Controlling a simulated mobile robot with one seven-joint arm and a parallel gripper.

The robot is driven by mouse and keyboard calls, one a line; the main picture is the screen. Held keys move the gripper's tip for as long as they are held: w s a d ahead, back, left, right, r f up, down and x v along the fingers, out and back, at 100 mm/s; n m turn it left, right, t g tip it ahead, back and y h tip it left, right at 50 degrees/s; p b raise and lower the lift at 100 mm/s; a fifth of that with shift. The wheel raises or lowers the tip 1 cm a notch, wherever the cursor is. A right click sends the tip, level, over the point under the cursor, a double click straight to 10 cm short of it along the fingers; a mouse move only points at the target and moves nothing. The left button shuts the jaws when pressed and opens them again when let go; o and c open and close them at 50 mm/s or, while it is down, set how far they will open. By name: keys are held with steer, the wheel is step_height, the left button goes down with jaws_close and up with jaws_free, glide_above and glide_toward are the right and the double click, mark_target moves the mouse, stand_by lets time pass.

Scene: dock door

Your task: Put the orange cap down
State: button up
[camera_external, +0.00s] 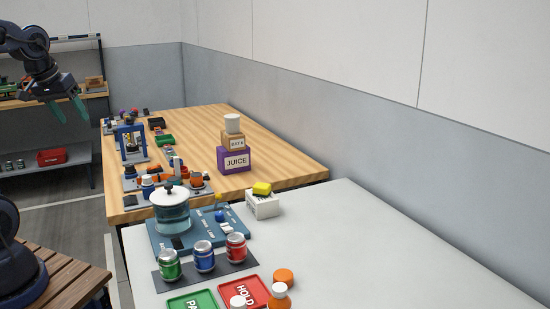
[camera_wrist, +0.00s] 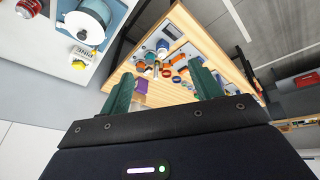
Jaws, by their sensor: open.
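An orange cap (camera_external: 284,276) lies on the white table in the external view, at the right of the red HOLD mat (camera_external: 244,293). A bottle (camera_external: 278,297) with an orange top stands just in front of it, partly cut off by the picture edge. My gripper (camera_external: 67,113) is at the upper left, raised in the air, far from the cap. Its green fingers are apart with nothing between them. In the wrist view the gripper (camera_wrist: 163,82) is open and empty above the wooden table. I cannot make out the cap there.
Green, blue and red cans (camera_external: 204,256) stand in a row on a dark strip. A glass jar (camera_external: 171,212) stands on a blue board behind them. The wooden table (camera_external: 275,165) holds a purple JUICE box (camera_external: 234,160) and many small items. The white table's right side is clear.

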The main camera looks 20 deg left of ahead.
steer(key=s+a+m, duration=0.1)
steer(key=s+a, duration=0.3)
steer(key=shift+s+a+m+y, duration=0.15)
steer(key=shift+m+y, duration=0.25)
steer(key=shift+f, duration=0.1)
stand_by(0.8)
